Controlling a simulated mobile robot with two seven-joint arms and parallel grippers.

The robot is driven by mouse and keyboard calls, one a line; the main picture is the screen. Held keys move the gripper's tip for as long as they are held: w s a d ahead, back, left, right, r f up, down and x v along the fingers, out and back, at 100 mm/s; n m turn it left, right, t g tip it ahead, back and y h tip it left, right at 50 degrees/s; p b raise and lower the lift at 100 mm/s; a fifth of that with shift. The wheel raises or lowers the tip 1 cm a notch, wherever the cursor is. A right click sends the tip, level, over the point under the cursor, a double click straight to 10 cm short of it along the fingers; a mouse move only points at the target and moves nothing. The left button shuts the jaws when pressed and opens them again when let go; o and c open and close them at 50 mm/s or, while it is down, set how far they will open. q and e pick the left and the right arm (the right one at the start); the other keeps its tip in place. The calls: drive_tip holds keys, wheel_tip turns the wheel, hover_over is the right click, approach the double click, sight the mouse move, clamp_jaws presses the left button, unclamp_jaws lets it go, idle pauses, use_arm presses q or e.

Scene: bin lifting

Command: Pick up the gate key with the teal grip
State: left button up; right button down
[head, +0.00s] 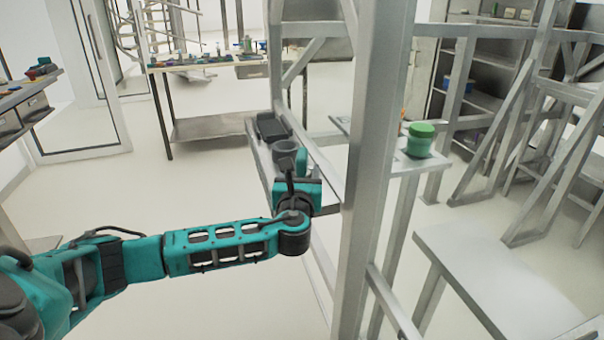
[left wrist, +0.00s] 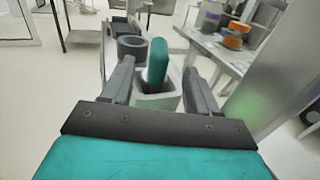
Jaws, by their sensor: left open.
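The gate key's teal grip (left wrist: 158,60) stands upright in a light grey square holder (left wrist: 157,101) in the left wrist view. In the head view the teal grip (head: 302,159) shows just beyond my gripper, at the ledge's right edge. My left gripper (left wrist: 159,72) is open, with one finger on each side of the grip and holder, and a gap shows on both sides. In the head view my left gripper (head: 294,178) is partly hidden by its own wrist. The key's lower part is hidden inside the holder. My right gripper is not in view.
A dark grey cup (head: 285,148) and a black tray (head: 271,127) stand on the narrow ledge beside the key. A thick metal post (head: 372,150) rises close to the right of my gripper. A green jar (head: 420,138) stands on a shelf beyond it. The floor at left is clear.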

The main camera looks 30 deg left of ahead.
sight(302, 157)
use_arm(q)
drive_tip(key=shift+x, duration=3.85)
drive_tip(key=shift+s+a, duration=0.1)
clamp_jaws()
